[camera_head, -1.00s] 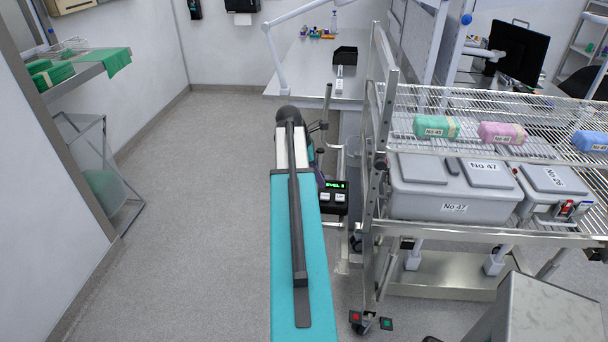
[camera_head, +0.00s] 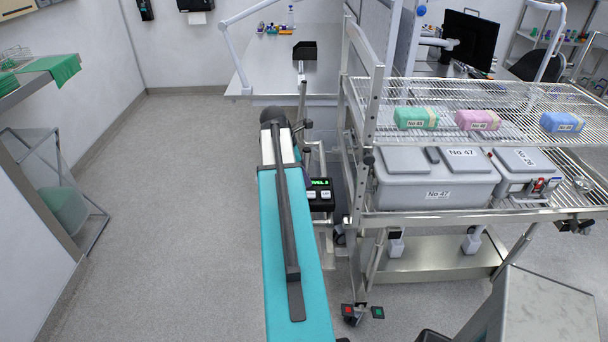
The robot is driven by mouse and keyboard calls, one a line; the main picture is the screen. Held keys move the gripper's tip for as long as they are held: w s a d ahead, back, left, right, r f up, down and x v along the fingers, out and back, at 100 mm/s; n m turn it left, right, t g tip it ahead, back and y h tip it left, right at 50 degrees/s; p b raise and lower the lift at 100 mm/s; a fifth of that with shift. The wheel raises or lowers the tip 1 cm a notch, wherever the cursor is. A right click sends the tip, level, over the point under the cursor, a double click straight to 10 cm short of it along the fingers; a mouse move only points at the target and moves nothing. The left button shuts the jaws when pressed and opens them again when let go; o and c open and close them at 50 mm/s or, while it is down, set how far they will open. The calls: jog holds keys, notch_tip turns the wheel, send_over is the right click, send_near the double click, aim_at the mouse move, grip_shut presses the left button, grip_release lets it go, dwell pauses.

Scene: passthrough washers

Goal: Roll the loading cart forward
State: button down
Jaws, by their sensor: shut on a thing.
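The loading cart (camera_head: 372,95) stands at the right of the head view, a metal frame with a wire upper shelf (camera_head: 470,92) and a lower deck. Green (camera_head: 416,118), pink (camera_head: 478,120) and blue (camera_head: 563,122) bundles lie on the upper shelf. Grey lidded boxes (camera_head: 437,178) marked No 47 and No 28 sit below. Red and green pedals (camera_head: 348,310) show near the floor. My teal arm reaches forward on the cart's left. My gripper (camera_head: 304,126) is mostly hidden beyond the arm, at an upright bar on the cart's left side; its fingers are not clear.
A table (camera_head: 270,70) with a black bin (camera_head: 304,51) stands ahead, close beyond the arm's end. Open grey floor (camera_head: 170,220) lies to the left. A wall shelf with green cloths (camera_head: 52,66) and a clear-sided stand (camera_head: 55,190) line the left wall. A monitor (camera_head: 475,38) stands back right.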

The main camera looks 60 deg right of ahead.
jog(key=c, duration=1.5)
grip_release()
jog(key=shift+s+d+r, duration=0.1)
jog(key=shift+s+d, duration=0.05)
jog(key=shift+s, duration=0.15)
jog(key=shift+w, duration=0.1)
jog(key=shift+b+v, duration=2.15)
jog(key=shift+v, duration=4.7)
